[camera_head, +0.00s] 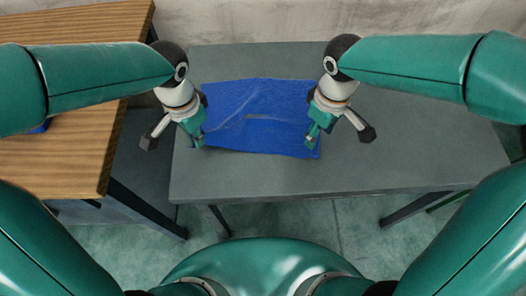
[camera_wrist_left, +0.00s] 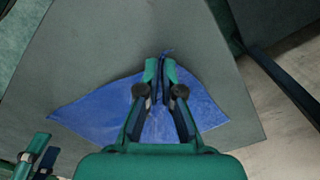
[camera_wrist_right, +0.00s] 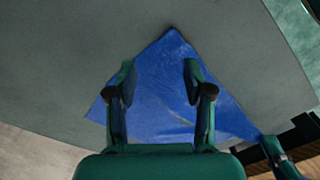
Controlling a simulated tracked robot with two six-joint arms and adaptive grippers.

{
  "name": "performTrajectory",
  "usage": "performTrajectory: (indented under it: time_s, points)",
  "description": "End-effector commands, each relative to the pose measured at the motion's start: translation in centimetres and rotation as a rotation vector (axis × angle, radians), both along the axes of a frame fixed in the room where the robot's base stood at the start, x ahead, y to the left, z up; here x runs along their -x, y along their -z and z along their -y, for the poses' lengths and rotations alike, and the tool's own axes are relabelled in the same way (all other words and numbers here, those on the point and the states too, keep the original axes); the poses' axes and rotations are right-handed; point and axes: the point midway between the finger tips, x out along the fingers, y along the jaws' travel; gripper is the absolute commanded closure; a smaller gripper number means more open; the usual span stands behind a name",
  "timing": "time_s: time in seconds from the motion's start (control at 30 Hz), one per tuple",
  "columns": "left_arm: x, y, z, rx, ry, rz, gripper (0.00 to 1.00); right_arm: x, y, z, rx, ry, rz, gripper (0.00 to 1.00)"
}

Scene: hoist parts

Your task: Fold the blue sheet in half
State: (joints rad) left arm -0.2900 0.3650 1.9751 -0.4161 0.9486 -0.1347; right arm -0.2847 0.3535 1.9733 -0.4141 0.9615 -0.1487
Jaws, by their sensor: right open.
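The blue sheet (camera_head: 262,137) lies spread on the grey table with slight wrinkles and creases. My left gripper (camera_head: 198,143) is at the sheet's near left corner. In the left wrist view its fingers (camera_wrist_left: 161,70) are closed together on the sheet (camera_wrist_left: 90,113), with a bit of blue showing between and just past the tips. My right gripper (camera_head: 311,138) is at the sheet's near right part. In the right wrist view its fingers (camera_wrist_right: 159,72) are wide apart above the sheet (camera_wrist_right: 158,95), short of a corner that points away from the gripper.
The grey table (camera_head: 350,175) has free room in front of the sheet and to its right. A wooden table (camera_head: 60,165) stands at the left, with a small blue thing on it partly hidden by my left arm. A pale wall (camera_head: 260,20) is behind.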

Motion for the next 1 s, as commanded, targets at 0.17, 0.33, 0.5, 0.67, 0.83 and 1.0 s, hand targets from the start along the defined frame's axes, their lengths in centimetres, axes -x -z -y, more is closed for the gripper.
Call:
performTrajectory:
  time_s: [0.17,0.33,0.5,0.67,0.83,1.0]
  points:
    - [0.0,0.0,0.0,0.0,0.0,0.0,1.0,0.6,-4.3,-1.2,-0.003,0.024,0.011,0.53]
    - [0.0,0.0,0.0,0.0,0.0,0.0,1.0,1.3,-5.8,-1.6,-0.002,0.038,0.002,0.53]
    - [0.0,0.0,0.0,0.0,0.0,0.0,1.0,1.3,-4.5,-1.6,0.0,0.039,-0.001,0.53]
    - [0.0,0.0,0.0,0.0,0.0,0.0,1.0,1.3,-2.5,-1.6,0.001,0.038,-0.002,0.53]
    - [0.0,0.0,0.0,0.0,0.0,0.0,1.0,1.3,0.1,-1.5,0.001,0.038,-0.003,0.53]
    - [0.0,0.0,0.0,0.0,0.0,0.0,1.0,1.3,2.2,-1.6,0.0,0.037,-0.001,0.53]
